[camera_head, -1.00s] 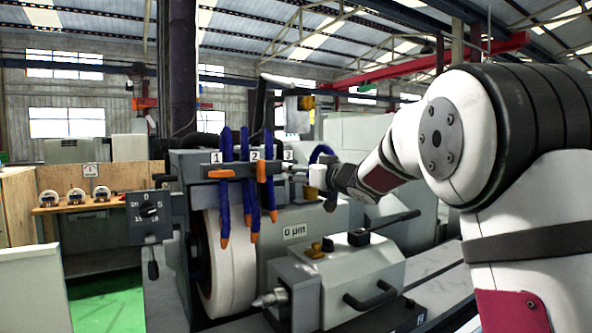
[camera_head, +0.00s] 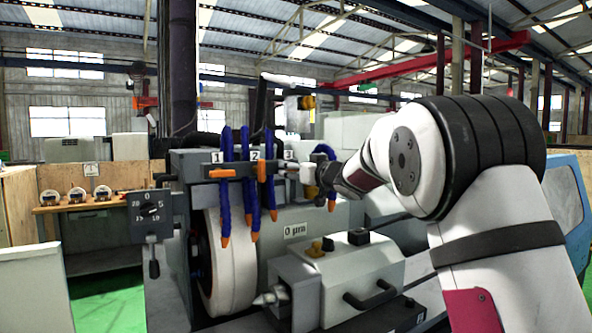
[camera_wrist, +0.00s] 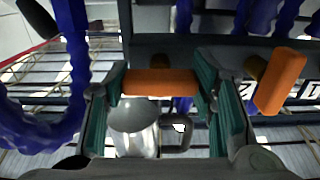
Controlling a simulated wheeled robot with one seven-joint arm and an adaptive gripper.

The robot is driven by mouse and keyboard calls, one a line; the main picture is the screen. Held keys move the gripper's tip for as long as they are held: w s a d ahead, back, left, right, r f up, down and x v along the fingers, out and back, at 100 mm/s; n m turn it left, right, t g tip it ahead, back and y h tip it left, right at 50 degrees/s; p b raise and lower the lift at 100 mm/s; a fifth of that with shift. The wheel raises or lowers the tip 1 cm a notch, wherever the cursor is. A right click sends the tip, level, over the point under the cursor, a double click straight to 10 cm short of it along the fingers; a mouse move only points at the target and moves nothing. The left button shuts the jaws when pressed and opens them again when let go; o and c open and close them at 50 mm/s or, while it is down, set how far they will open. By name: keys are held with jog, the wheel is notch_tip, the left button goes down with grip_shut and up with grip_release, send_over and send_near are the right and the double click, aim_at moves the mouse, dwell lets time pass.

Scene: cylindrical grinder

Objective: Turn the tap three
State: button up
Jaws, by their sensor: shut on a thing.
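Tap three has an orange handle, seen in the wrist view (camera_wrist: 160,82) lying crosswise between the teal finger pads of my gripper (camera_wrist: 160,95). The pads meet its two ends, and my gripper is shut on it. In the head view, my gripper (camera_head: 304,174) is at the label 3 (camera_head: 289,155) on the right of the manifold, and the handle is mostly hidden there. Tap two (camera_head: 262,172) has its orange handle upright, and it shows at the right of the wrist view (camera_wrist: 281,81). Tap one (camera_head: 222,173) has its orange handle level.
Blue hoses (camera_head: 226,197) with orange tips hang from the manifold close to my gripper. The white grinding wheel (camera_head: 232,262) is below them. A grey tailstock unit (camera_head: 345,275) with a black handle stands below my arm. A dial box (camera_head: 152,216) is at the left.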

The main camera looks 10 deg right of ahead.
jog(key=shift+n, duration=0.4)
jog(key=n+b, duration=0.1)
jog(key=n, duration=0.3)
jog(key=n+b, duration=0.1)
jog(key=n, duration=0.3)
jog(key=shift+b, duration=0.35)
jog(key=n+b, duration=0.2)
jog(key=n, duration=0.3)
jog(key=shift+f, duration=0.1)
jog(key=shift+n+b, duration=1.15)
jog(key=shift+n, duration=0.85)
jog(key=o, duration=1.2)
jog(key=shift+c, duration=0.2)
jog(key=shift+s, duration=0.1)
